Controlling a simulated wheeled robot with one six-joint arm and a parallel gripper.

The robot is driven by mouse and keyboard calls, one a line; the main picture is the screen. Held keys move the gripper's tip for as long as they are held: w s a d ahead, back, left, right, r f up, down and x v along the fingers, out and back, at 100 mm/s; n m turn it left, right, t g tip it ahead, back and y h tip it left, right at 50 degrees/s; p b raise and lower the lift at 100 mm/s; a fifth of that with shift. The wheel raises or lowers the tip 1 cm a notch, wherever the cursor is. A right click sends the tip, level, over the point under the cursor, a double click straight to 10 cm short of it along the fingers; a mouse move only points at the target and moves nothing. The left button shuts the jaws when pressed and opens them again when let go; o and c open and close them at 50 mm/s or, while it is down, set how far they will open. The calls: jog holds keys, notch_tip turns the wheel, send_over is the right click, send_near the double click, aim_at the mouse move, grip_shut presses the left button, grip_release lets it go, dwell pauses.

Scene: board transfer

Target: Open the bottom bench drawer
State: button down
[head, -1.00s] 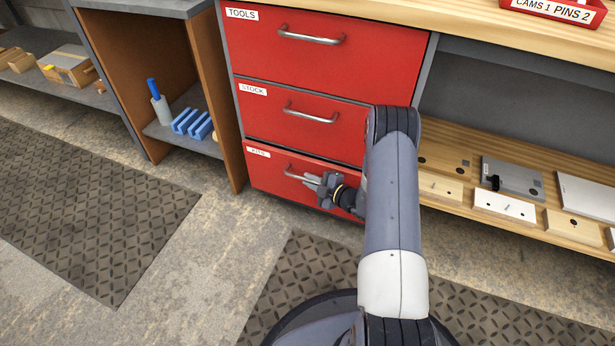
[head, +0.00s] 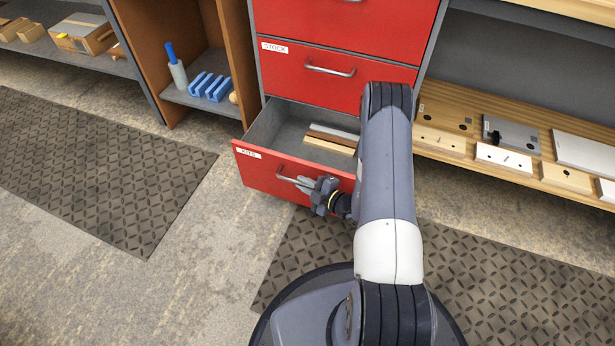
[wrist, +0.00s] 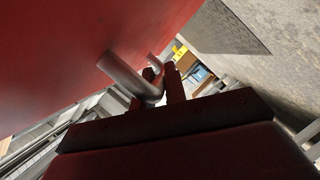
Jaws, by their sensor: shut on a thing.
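The bottom bench drawer (head: 262,172), red and labelled KITS, stands pulled out from the bench in the head view. Its grey inside shows several flat strips (head: 330,138) lying toward the right. My gripper (head: 308,184) is at the drawer's front, shut on its metal bar handle (head: 287,178). In the wrist view the handle (wrist: 128,76) runs between my gripper's fingers (wrist: 162,86), close to the red drawer front (wrist: 60,60). My arm hides the right part of the drawer.
The STOCK drawer (head: 335,75) above is shut. An open cubby with blue blocks (head: 210,87) stands at the left. A wooden shelf (head: 480,165) with plates and blocks is at the right. Dark floor mats (head: 90,165) lie at the left and beneath my base.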

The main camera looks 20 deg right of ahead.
jog(key=shift+s+a, duration=0.45)
jog(key=shift+s, duration=0.15)
jog(key=c, duration=1.5)
grip_release()
jog(key=shift+o, duration=0.2)
jog(key=p+v, duration=0.3)
jog(key=v, duration=0.8)
jog(key=shift+w+a, duration=0.15)
jog(key=shift+w, duration=0.05)
